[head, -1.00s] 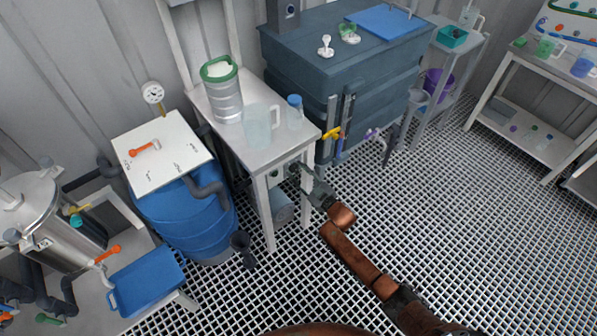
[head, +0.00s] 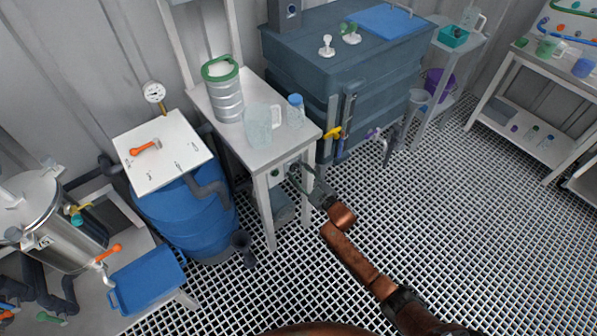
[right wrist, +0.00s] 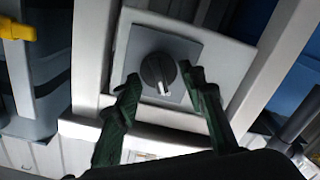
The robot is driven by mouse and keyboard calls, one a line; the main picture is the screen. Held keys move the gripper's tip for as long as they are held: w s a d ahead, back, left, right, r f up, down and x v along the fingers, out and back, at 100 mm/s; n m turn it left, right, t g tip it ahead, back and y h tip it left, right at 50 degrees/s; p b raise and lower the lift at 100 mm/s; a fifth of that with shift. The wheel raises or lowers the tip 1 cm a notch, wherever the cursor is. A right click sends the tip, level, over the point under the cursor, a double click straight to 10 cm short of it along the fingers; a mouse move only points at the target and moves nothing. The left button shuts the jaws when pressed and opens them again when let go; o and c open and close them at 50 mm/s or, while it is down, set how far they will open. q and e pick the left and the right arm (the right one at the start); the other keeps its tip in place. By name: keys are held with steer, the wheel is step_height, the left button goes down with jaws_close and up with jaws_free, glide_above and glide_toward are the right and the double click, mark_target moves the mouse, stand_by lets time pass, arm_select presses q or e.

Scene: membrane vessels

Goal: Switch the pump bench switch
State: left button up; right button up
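The pump bench switch is a dark grey rotary knob (right wrist: 158,72) with a pale mark on a square grey plate (right wrist: 182,50), mounted on a white bench frame in the right wrist view. My right gripper (right wrist: 161,78) is open, its two dark green fingers on either side of the knob. I cannot tell whether they touch it. In the head view, my right gripper (head: 301,173) is at the front of the white bench (head: 264,158), below its top. The knob is not clear there. My left gripper is not in view.
On the bench top stand a metal canister (head: 224,95), a clear jug (head: 260,126) and a blue-capped bottle (head: 296,110). A blue barrel (head: 190,220) stands to the left and a dark tank (head: 300,75) behind right. The grating floor (head: 470,220) is open to the right.

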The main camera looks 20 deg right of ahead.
steer(key=shift+o, duration=1.4)
steer(key=v, duration=1.2)
